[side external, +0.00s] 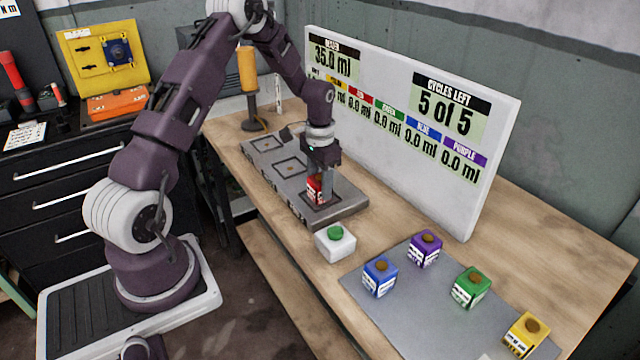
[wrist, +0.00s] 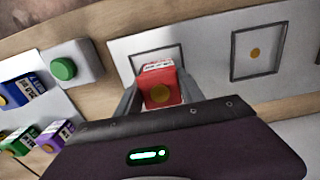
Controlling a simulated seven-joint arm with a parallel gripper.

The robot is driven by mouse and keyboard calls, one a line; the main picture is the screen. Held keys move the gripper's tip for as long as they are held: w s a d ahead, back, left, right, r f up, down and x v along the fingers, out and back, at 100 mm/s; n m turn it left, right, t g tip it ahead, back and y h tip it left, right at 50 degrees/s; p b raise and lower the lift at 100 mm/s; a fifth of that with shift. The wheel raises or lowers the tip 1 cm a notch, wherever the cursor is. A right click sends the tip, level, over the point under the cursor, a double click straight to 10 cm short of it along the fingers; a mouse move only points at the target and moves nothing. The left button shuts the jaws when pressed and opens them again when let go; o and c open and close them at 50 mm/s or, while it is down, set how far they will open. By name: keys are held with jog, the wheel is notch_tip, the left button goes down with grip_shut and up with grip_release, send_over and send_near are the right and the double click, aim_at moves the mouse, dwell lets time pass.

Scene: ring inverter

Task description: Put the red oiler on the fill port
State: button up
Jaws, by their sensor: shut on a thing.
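The red oiler (side external: 315,189) is a small red cube with a white label. It is between the fingers of my gripper (side external: 322,185), which is shut on it, over the nearest square outline of the grey station plate (side external: 350,208). In the wrist view the red oiler (wrist: 161,88) sits between both fingers, its round brown-orange cap facing the camera. A square outline (wrist: 150,55) shows partly behind it. I cannot tell whether the oiler touches the plate. Which marked square is the fill port is not labelled.
A white box with a green button (side external: 335,240) stands beside the plate. Blue (side external: 380,277), purple (side external: 425,249), green (side external: 471,287) and yellow (side external: 525,334) oilers stand on a grey mat (side external: 400,315). A white display board (side external: 420,150) stands behind. Two other plate squares are empty.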

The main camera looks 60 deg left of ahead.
aim_at(320, 179)
jog(key=shift+f, duration=0.15)
jog(key=o, duration=1.5)
jog(key=shift+c, duration=0.2)
notch_tip(320, 179, up, 12)
jog(key=s+d+r+t, duration=0.1)
jog(key=s+d+r, duration=0.3)
jog(key=d+r, duration=0.4)
jog(key=s+d+r+t+y, duration=0.1)
jog(key=s+d+r+t, duration=0.1)
jog(key=s+d+r, duration=0.6)
jog(key=s+d+f+t, duration=0.1)
jog(key=s+d, duration=0.1)
jog(key=s, duration=0.4)
jog(key=s+d+t+h, duration=0.1)
jog(key=s+d, duration=0.1)
jog(key=s, duration=0.5)
jog(key=shift+s+d+f+t, duration=0.2)
jog(key=shift+d+f+t, duration=0.1)
jog(key=shift+d+f, duration=0.1)
